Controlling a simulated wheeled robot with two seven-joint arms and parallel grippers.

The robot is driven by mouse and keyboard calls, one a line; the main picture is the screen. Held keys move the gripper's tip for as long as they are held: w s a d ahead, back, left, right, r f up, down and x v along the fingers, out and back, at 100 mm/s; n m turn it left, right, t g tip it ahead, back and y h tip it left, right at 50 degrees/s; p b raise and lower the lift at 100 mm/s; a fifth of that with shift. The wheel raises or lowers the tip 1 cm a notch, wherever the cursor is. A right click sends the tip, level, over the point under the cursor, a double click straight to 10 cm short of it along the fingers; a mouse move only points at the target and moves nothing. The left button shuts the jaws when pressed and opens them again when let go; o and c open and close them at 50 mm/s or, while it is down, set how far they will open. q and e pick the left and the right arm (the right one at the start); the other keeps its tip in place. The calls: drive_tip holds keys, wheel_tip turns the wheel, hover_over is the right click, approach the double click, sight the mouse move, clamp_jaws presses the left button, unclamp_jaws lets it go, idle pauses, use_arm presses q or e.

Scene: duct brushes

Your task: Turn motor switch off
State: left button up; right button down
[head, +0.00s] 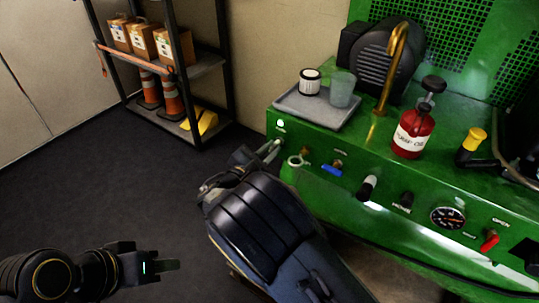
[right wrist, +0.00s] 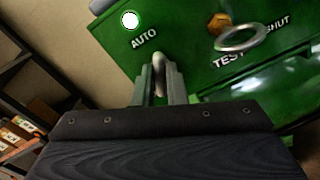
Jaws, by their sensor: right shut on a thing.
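The motor switch is a pale metal lever (head: 271,147) at the left end of the green machine's front panel. In the right wrist view the lever (right wrist: 159,68) stands between the two fingers, below the word AUTO. My right gripper (right wrist: 160,88) is shut on it; in the head view the gripper (head: 250,160) is partly hidden by my forearm. A round white lamp (right wrist: 130,19) glows above the lever and also shows in the head view (head: 280,124). My left gripper (head: 160,266) is low at the left, away from the machine; its finger gap cannot be made out.
The green panel also carries a blue-handled valve (head: 331,169), a gauge (head: 448,218) and a red switch (head: 489,240). A grey tray (head: 305,112), a brass pipe (head: 390,65) and a red oil bottle (head: 412,135) stand on top. A shelf (head: 205,66) is behind; the left floor is clear.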

drive_tip(key=shift+f+m+b, duration=0.25)
drive_tip(key=shift+m+b, duration=0.5)
drive_tip(key=shift+m, duration=0.25)
drive_tip(key=shift+s+d+f+m+b, duration=0.1)
drive_tip(key=shift+m+b, duration=4.95)
drive_tip(key=shift+m, duration=0.25)
drive_tip(key=c, duration=1.5)
unclamp_jaws()
drive_tip(key=shift+o, duration=0.2)
